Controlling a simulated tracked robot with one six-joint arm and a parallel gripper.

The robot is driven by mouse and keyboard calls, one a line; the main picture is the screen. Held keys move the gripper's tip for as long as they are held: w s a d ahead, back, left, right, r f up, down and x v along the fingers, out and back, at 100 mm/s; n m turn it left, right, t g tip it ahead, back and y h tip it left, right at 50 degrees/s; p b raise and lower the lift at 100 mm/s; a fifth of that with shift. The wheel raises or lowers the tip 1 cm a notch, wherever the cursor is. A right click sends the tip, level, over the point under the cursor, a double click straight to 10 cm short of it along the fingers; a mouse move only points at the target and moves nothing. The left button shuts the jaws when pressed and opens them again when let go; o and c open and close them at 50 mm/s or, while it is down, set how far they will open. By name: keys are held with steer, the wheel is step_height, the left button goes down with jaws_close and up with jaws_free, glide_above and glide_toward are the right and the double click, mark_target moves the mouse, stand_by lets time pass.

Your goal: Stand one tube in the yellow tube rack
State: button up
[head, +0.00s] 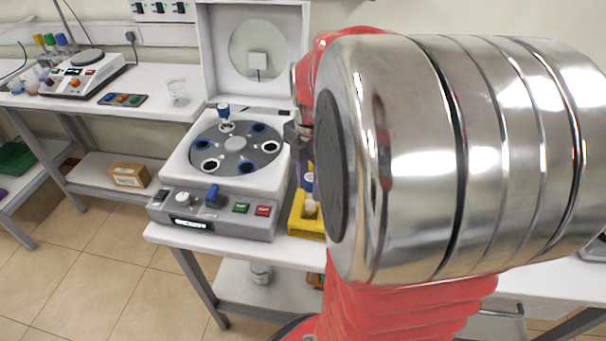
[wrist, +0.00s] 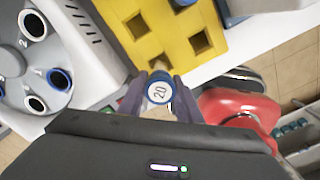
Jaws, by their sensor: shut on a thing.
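My gripper (wrist: 158,84) is shut on a tube (wrist: 159,93) with a round white cap top marked 20 and a blue ring. I see it from above between the two dark fingers. The yellow tube rack (wrist: 133,28) has square holes and lies just beyond the tube; its near edge is close to the fingers. I cannot tell whether the tube's lower end is in a hole. In the head view the yellow rack (head: 298,222) is mostly hidden behind my arm, with a blue and pale tube part showing over it.
An open-lidded centrifuge (head: 235,150) stands left of the rack, its rotor (wrist: 52,82) ringed with numbered holes. A glass beaker (head: 178,92) stands on the left bench. The white table's edge runs close beside the rack.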

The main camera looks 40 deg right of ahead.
mark_target(310, 195)
steer(key=shift+f, duration=2.15)
stand_by(1.0)
stand_by(0.7)
steer(key=o, duration=1.2)
steer(key=shift+c, duration=0.2)
step_height(310, 195, up, 14)
steer(key=shift+f, duration=0.1)
